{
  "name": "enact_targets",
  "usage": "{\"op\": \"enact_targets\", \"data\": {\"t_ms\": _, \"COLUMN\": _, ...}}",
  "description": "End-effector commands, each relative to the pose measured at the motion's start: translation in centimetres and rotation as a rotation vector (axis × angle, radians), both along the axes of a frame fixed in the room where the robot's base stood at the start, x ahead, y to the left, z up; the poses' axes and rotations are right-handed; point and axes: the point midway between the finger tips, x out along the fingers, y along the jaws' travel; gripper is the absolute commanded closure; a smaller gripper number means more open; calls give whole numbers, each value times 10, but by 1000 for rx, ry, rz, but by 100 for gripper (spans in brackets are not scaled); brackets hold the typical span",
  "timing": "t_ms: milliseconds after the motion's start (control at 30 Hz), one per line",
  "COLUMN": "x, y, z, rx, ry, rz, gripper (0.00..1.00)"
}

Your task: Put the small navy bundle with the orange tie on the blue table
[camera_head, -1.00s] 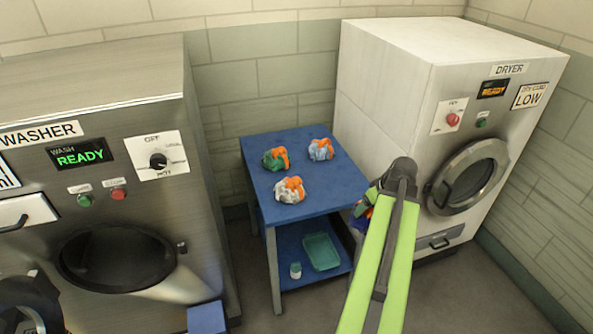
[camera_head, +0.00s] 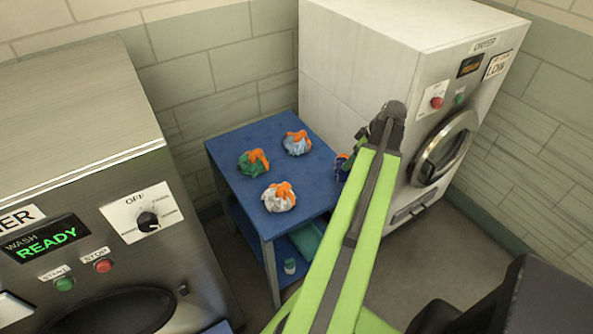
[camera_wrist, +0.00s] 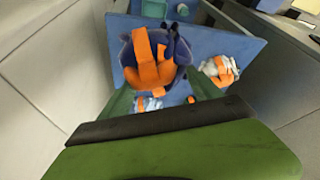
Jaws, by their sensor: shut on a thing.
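The small navy bundle (camera_wrist: 128,55) with its orange tie (camera_wrist: 148,62) is between the fingers of my gripper (camera_wrist: 158,80) in the wrist view. In the head view the navy bundle (camera_head: 341,172) shows only in part beside my arm, at the right edge of the blue table (camera_head: 225,155). My gripper (camera_head: 350,163) is shut on it and partly hidden by my arm. In the wrist view the bundle overlaps the blue tabletop (camera_wrist: 240,50). Its height above the top is hard to tell.
On the tabletop sit a green bundle (camera_head: 252,168), a light blue one (camera_head: 293,147) and a white one (camera_head: 275,201), all with orange ties. The dryer (camera_head: 360,80) stands close behind and right; the washer (camera_head: 80,130) is left. The tabletop's right part looks clear.

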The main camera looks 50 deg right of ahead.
Motion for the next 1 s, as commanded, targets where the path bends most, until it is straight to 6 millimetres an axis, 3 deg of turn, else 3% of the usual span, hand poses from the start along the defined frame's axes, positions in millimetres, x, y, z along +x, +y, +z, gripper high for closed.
{"op": "enact_targets", "data": {"t_ms": 33, "x": 14, "y": -2, "z": -14, "rx": -1, "ry": -1, "rz": 7, "gripper": 99}}
{"op": "enact_targets", "data": {"t_ms": 200, "x": 63, "y": -7, "z": -44, "rx": 0, "ry": 0, "rz": 14, "gripper": 99}}
{"op": "enact_targets", "data": {"t_ms": 400, "x": 106, "y": -11, "z": -65, "rx": -1, "ry": 0, "rz": 14, "gripper": 99}}
{"op": "enact_targets", "data": {"t_ms": 667, "x": 116, "y": -10, "z": -68, "rx": 0, "ry": 0, "rz": 14, "gripper": 99}}
{"op": "enact_targets", "data": {"t_ms": 900, "x": 116, "y": -9, "z": -107, "rx": -1, "ry": 0, "rz": 15, "gripper": 100}}
{"op": "enact_targets", "data": {"t_ms": 1000, "x": 116, "y": -9, "z": -109, "rx": -1, "ry": 0, "rz": 15, "gripper": 99}}
